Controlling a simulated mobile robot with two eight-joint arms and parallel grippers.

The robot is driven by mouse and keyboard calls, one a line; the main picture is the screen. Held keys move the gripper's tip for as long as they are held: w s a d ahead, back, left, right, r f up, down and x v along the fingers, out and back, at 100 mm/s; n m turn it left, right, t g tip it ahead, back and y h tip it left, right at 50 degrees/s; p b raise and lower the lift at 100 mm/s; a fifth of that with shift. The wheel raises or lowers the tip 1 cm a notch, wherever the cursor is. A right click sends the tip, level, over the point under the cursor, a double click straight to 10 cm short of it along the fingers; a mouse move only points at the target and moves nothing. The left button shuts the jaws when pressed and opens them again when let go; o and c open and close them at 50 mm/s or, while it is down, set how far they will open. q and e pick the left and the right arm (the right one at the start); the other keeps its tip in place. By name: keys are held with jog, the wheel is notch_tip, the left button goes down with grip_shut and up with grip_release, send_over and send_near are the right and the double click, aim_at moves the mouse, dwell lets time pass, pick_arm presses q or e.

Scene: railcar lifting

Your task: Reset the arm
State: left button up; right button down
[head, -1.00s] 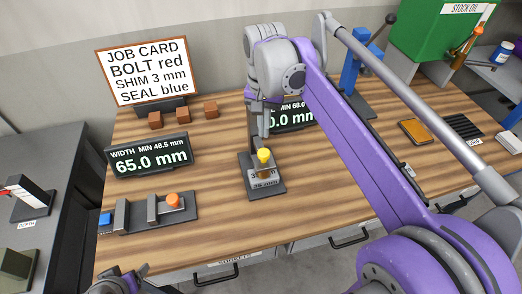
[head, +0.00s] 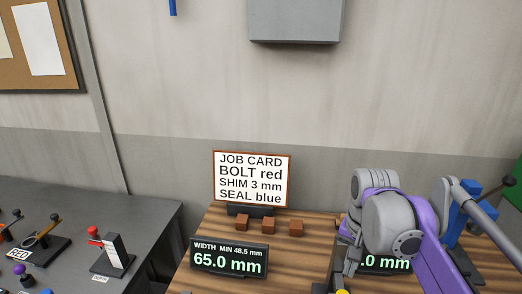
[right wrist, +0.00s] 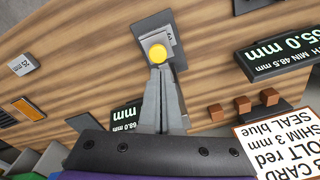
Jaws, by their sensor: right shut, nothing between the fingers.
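My right arm comes in from the right in the head view, with its purple link and grey wrist over the wooden bench (head: 310,262). The right gripper (right wrist: 158,72) points down in the right wrist view, its fingers shut with nothing between them. The fingertips appear close to a yellow knob (right wrist: 157,53) on a small dark stand (right wrist: 170,25); I cannot tell whether they touch. In the head view only the top of the yellow knob (head: 342,292) shows at the bottom edge. My left gripper is out of view.
A job card (head: 252,180) stands at the bench's back, behind several brown blocks (head: 269,224) and a width display (head: 228,259) reading 65.0 mm. A second display (head: 385,264) is partly hidden behind my arm. A grey bench (head: 90,215) with levers stands left.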

jog(key=s+a+f+n+t, duration=0.2)
jog(key=s+a+f+n, duration=0.1)
jog(key=f, duration=0.5)
jog(key=s+a+f+n+t, duration=0.3)
jog(key=s+f+n, duration=0.2)
jog(key=s+f, duration=0.2)
jog(key=shift+s+f+t, duration=0.3)
jog(key=shift+s+f, duration=0.1)
jog(key=shift+s, duration=0.1)
dwell(1.1)
